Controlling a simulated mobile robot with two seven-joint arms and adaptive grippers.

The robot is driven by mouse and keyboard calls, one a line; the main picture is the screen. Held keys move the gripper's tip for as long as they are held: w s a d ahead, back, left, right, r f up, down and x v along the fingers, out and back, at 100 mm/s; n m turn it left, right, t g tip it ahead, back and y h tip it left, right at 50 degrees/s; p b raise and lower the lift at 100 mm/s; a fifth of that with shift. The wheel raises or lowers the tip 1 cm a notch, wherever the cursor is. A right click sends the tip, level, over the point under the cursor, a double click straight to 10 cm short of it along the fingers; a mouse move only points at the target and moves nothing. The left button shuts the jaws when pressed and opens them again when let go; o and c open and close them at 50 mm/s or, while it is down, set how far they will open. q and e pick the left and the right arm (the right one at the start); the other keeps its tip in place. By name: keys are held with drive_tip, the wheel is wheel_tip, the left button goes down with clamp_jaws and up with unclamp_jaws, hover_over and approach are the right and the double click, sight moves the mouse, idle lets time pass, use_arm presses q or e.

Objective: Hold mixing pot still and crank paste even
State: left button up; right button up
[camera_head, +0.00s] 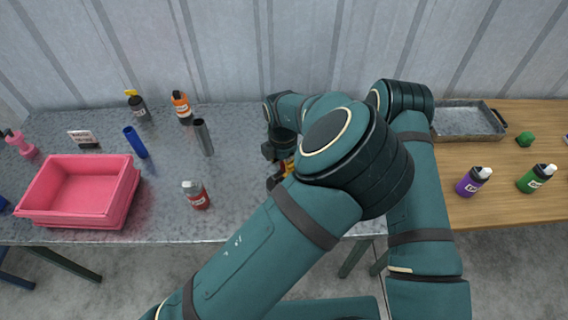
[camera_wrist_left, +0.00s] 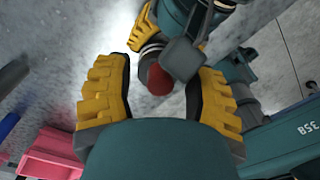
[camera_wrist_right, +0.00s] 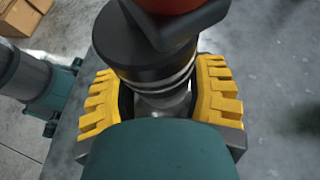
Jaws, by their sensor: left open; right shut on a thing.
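The mixing pot (camera_wrist_right: 140,62) has a dark top with silver bands and stands between the yellow fingers of my right gripper (camera_wrist_right: 162,82), which is shut on it. A dark crank (camera_wrist_left: 184,58) with a red knob (camera_wrist_left: 160,80) is on top. In the left wrist view, my left gripper (camera_wrist_left: 162,88) is open, with the knob between its fingers and a gap visible on the left side. In the head view, the left gripper (camera_head: 283,172) is partly behind my arm. The pot is mostly hidden there, and the paste is not visible.
A wooden table (camera_head: 500,208) at right holds a metal tray (camera_head: 466,122) and bottles.

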use_arm(q)
clamp_jaws()
idle(0.3)
drive_tip(key=shift+s+d+m, duration=0.1)
drive_tip(key=shift+m, duration=0.7)
unclamp_jaws()
wheel_tip(320, 180, up, 12)
idle(0.4)
